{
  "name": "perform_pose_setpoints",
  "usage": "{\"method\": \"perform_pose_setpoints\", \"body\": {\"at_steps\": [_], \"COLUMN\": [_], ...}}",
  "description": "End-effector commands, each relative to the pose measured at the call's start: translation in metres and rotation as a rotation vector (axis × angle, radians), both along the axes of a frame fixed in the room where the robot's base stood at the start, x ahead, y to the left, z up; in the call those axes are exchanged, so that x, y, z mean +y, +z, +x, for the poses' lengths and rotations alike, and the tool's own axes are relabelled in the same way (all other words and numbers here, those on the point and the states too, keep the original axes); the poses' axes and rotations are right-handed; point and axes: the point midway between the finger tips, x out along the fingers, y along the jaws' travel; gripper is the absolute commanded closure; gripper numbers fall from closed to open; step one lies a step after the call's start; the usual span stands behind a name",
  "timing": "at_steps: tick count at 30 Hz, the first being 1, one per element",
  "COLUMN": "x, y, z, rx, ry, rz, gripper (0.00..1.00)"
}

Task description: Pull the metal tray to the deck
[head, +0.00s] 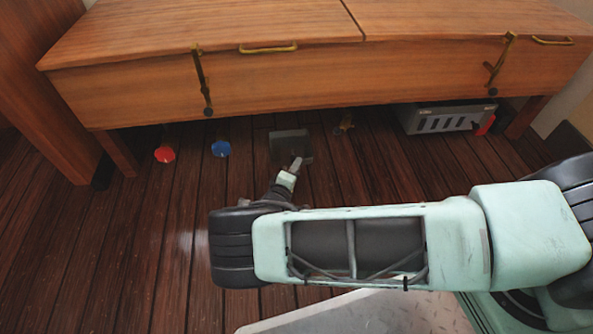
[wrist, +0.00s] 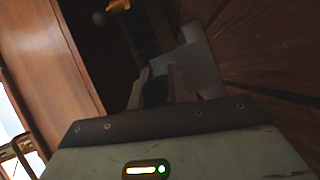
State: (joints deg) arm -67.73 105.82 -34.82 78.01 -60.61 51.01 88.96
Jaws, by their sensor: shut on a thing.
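The metal tray (head: 290,144) is a grey, roughly square piece lying on the dark plank deck (head: 190,240) at the front edge of the wooden cabinet's underside. My gripper (head: 296,164) reaches it from the near side and is shut on its near edge. In the wrist view, my gripper (wrist: 158,82) meets the pale grey tray (wrist: 200,65), which shows tilted beyond the fingers. The fingers hide the exact contact, and the wrist view is dark.
A wooden cabinet (head: 300,80) overhangs the deck. Under its edge are a red disc (head: 165,154), a blue disc (head: 221,148), a small brass item (head: 346,121) and a grey slotted box (head: 440,119) with a red part. The near-left deck is clear.

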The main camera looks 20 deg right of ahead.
Motion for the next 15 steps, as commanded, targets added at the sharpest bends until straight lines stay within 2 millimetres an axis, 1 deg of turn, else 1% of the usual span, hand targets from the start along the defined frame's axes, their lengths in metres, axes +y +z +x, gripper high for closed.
{"method": "perform_pose_setpoints", "body": {"at_steps": [12,13,15], "x": [0.0008,0.0007,0.0007], "y": [0.0001,0.0001,0.0001], "z": [0.0014,0.0014,0.0014], "rx": [0.001,0.001,0.001], "ry": [-0.002,-0.002,-0.002], "rz": [0.001,0.001,0.001], "gripper": [1.0,0.73,0.56]}}
